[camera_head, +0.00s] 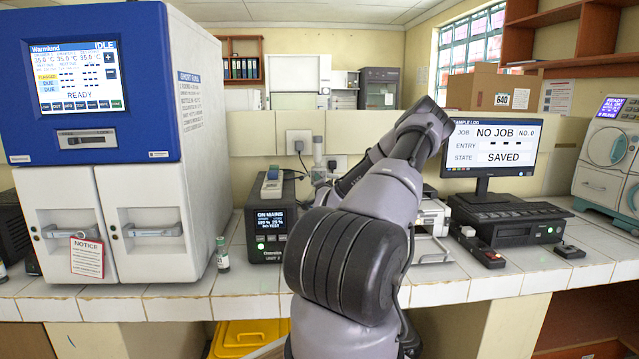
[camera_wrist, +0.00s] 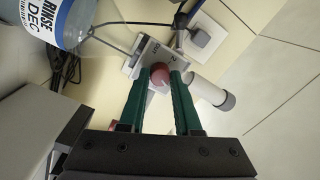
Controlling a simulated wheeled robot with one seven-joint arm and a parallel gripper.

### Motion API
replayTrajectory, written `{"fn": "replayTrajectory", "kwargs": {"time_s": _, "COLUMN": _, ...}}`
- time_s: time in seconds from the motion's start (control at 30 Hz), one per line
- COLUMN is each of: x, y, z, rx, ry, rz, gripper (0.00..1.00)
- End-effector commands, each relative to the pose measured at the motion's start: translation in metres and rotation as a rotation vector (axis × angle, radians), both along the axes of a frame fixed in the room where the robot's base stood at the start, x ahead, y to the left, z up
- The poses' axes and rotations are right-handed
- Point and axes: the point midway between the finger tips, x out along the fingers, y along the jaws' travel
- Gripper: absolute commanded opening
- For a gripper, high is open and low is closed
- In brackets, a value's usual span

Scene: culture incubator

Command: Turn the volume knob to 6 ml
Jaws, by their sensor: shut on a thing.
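The red volume knob (camera_wrist: 160,80) sits on a pale plate with dark markings (camera_wrist: 150,52) in the wrist view. My gripper (camera_wrist: 159,74) has its two green fingers on either side of the knob and is shut on it. The fingertips cover the knob's sides, and I cannot read which volume it is set to. In the head view my arm hides the gripper and the knob.
A white cylinder with a dark end (camera_wrist: 212,92) lies close right of the fingers. A wall plug with a cable (camera_wrist: 200,42) is behind. In the head view, a blue and white incubator (camera_head: 130,180), a small black unit (camera_head: 272,228) and a monitor (camera_head: 495,145) flank my arm.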

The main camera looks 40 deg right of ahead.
Motion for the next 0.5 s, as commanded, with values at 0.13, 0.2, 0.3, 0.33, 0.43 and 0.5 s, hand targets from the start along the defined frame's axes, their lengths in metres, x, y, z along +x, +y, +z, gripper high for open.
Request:
{"fn": "replayTrajectory", "kwargs": {"time_s": 0.13, "x": -0.0005, "y": -0.0013, "z": 0.0002, "rx": -0.002, "ry": 0.000, "rz": -0.002, "gripper": 0.43}}
{"fn": "replayTrajectory", "kwargs": {"time_s": 0.2, "x": -0.0005, "y": -0.0012, "z": 0.0002, "rx": -0.002, "ry": 0.000, "rz": -0.002, "gripper": 0.62}}
{"fn": "replayTrajectory", "kwargs": {"time_s": 0.3, "x": -0.0004, "y": -0.0009, "z": 0.0001, "rx": -0.002, "ry": 0.000, "rz": -0.002, "gripper": 0.62}}
{"fn": "replayTrajectory", "kwargs": {"time_s": 0.33, "x": -0.0003, "y": -0.0008, "z": 0.0001, "rx": -0.002, "ry": 0.001, "rz": -0.001, "gripper": 0.62}}
{"fn": "replayTrajectory", "kwargs": {"time_s": 0.43, "x": -0.0002, "y": -0.0006, "z": 0.0000, "rx": -0.002, "ry": 0.001, "rz": -0.001, "gripper": 0.62}}
{"fn": "replayTrajectory", "kwargs": {"time_s": 0.5, "x": -0.0009, "y": -0.0002, "z": -0.0001, "rx": -0.002, "ry": 0.001, "rz": -0.001, "gripper": 0.62}}
